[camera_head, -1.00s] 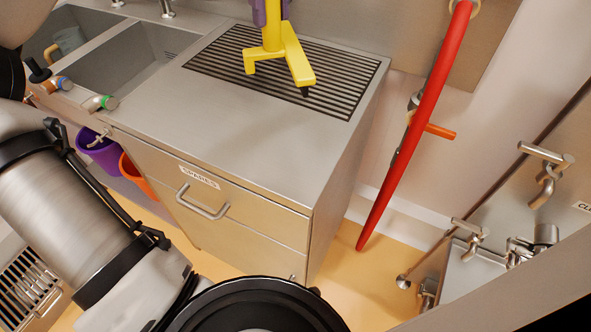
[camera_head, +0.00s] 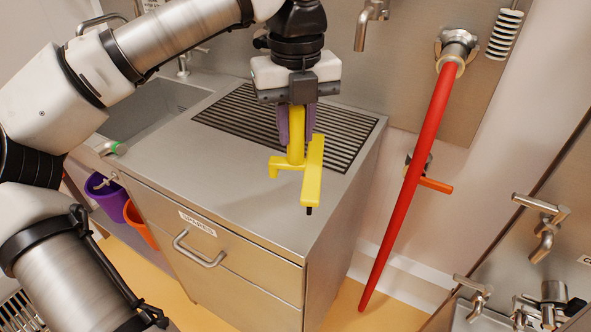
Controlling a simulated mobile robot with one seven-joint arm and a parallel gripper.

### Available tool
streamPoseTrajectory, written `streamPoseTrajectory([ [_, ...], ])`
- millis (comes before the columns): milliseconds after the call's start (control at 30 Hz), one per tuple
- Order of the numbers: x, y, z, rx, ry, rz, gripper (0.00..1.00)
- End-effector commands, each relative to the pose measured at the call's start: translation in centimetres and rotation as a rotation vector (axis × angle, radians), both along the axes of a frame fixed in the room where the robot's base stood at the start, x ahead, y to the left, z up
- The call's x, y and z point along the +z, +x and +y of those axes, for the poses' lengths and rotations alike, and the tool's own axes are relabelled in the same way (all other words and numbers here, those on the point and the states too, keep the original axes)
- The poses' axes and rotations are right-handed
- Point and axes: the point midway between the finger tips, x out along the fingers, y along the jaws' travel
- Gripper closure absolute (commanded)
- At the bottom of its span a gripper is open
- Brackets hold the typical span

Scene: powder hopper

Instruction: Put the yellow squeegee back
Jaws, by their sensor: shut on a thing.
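The yellow squeegee (camera_head: 312,172) hangs below my gripper (camera_head: 296,122) in the head view, handle up and head down. The purple fingers are shut on its handle. The squeegee shows in front of the slatted drain grate (camera_head: 225,112) and the steel counter top (camera_head: 200,165). Its lower end, with a small dark tip, shows over the counter near the right front. I cannot tell how far it is above the counter. The upper end of the handle is hidden by my gripper.
A red hose (camera_head: 405,205) hangs from the wall fitting at right, with an orange lever (camera_head: 436,185) beside it. A drawer cabinet labelled SPARES (camera_head: 197,223) is below the counter. Purple (camera_head: 108,197) and orange (camera_head: 138,220) buckets hang at left. A sink (camera_head: 150,108) and steel taps are around.

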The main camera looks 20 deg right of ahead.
Motion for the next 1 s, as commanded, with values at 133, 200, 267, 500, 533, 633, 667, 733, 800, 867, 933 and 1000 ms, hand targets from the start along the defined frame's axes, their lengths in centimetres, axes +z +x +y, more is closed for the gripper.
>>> streamPoseTrajectory([
  [133, -3.0, 0.0, 0.0, -0.002, -0.001, 0.002, 1.00],
  [200, -3.9, 0.0, 0.0, 0.000, -0.001, 0.002, 1.00],
  [267, -4.3, 0.0, 0.0, 0.001, 0.000, 0.000, 1.00],
  [500, -6.6, 0.0, 0.0, -0.001, -0.001, 0.002, 1.00],
  [533, -7.1, 0.0, 0.0, -0.001, 0.000, 0.003, 1.00],
  [633, -8.5, -0.1, 0.0, -0.001, -0.001, 0.002, 1.00],
  [667, -8.7, -0.1, 0.0, 0.000, -0.002, 0.002, 1.00],
  [733, -8.9, 0.0, 0.0, 0.001, -0.001, 0.000, 1.00],
  [800, -8.8, 0.0, 0.0, 0.001, -0.001, -0.001, 1.00],
  [867, -8.8, 0.0, 0.0, 0.001, -0.001, -0.001, 1.00],
  [933, -8.9, 0.0, 0.0, 0.001, -0.001, -0.001, 1.00],
  [1000, -9.2, 0.0, 0.0, 0.001, 0.000, -0.001, 1.00],
])
